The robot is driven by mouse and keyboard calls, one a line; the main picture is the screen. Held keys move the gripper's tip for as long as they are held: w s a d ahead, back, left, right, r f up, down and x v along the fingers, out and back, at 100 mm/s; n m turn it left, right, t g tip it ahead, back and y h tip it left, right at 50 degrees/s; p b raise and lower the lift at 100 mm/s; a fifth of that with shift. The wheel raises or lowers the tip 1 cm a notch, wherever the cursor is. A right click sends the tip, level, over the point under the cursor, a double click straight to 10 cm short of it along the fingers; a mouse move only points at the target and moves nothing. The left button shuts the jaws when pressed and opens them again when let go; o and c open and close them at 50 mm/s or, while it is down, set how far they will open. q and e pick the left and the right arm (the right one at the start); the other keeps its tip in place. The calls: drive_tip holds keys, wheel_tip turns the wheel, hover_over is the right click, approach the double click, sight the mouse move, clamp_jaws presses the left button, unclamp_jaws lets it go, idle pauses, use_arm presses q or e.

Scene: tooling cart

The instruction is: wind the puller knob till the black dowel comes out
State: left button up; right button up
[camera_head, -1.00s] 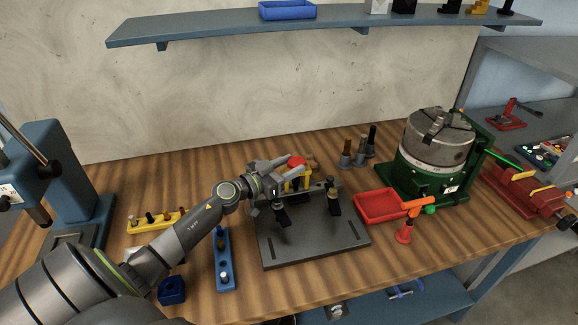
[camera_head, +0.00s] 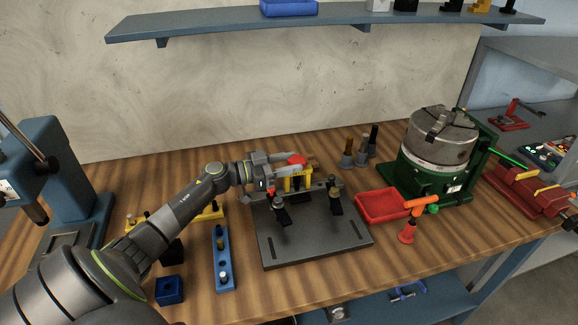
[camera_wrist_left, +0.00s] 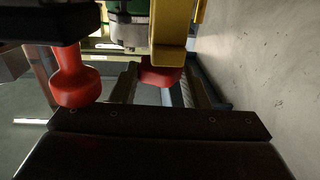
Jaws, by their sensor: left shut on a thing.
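The yellow puller (camera_head: 297,183) stands at the back edge of the dark grey fixture plate (camera_head: 315,236), with its red knob (camera_head: 296,159) on top. My left gripper (camera_head: 288,160) reaches in from the left at knob height and is shut on the knob. In the left wrist view, the red knob (camera_wrist_left: 161,76) sits between the two fingers, below the puller's yellow body (camera_wrist_left: 172,30). I cannot make out the black dowel in either view. My right gripper is not in view.
Black toggle clamps (camera_head: 279,208) stand on the plate. A red tray (camera_head: 381,206) and a green-based chuck (camera_head: 437,150) are to the right. A blue pin rack (camera_head: 222,262) and a yellow rack (camera_head: 207,213) are to the left.

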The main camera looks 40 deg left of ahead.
use_arm(q)
drive_tip(key=shift+w+a+m+g+h+b, duration=0.1)
drive_tip(key=shift+a+m+g+h+b, duration=0.05)
drive_tip(key=shift+m+g+h+b, duration=0.55)
drive_tip(key=shift+w+a+m+g+h+b, duration=0.1)
drive_tip(key=shift+m+g+h+b, duration=0.35)
drive_tip(key=shift+m+g+h, duration=0.35)
drive_tip(key=o, duration=1)
drive_tip(key=b+v, duration=0.4)
drive_tip(key=v, duration=1.3)
drive_tip(key=shift+a+f, duration=0.15)
drive_tip(key=shift+a, duration=0.1)
